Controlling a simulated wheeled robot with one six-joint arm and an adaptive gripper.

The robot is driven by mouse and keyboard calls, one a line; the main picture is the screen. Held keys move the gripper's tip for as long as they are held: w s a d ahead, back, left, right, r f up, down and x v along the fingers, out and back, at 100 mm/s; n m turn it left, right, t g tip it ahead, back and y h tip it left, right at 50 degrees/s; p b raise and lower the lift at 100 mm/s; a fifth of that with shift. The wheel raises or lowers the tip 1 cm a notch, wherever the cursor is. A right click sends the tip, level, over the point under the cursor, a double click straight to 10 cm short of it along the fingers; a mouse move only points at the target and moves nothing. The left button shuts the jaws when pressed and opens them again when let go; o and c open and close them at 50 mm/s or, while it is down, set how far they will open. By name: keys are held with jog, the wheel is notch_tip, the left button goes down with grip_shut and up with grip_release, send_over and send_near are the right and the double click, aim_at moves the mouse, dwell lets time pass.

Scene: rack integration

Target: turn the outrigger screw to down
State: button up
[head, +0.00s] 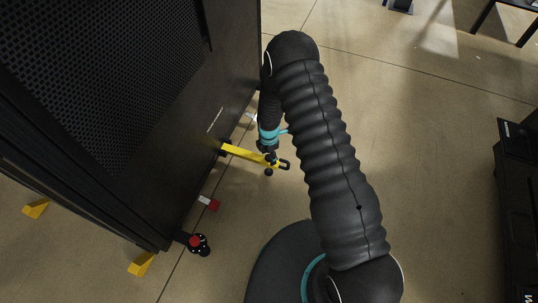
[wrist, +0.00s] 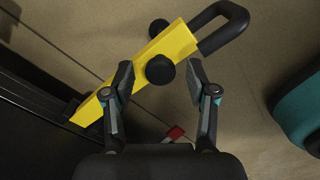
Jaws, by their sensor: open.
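The yellow outrigger (head: 242,152) sticks out from the base of the black rack, low over the floor. In the wrist view the outrigger (wrist: 115,95) runs diagonally and ends in a black loop handle (wrist: 232,28). A round black screw knob (wrist: 160,70) stands on it, with another round black part (wrist: 158,27) beyond its far edge. My gripper (wrist: 160,66) is open, one finger on each side of the screw knob, with a visible gap at both sides. In the head view my gripper (head: 268,147) is over the outrigger's outer end and partly hides it.
The black rack (head: 130,90) stands close on the left. A red-topped black foot (head: 198,243), a red-and-white block (head: 209,202) and yellow wedges (head: 141,263) are near its base. The floor to the right is mostly open, with a dark unit (head: 518,200) at the edge.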

grip_shut()
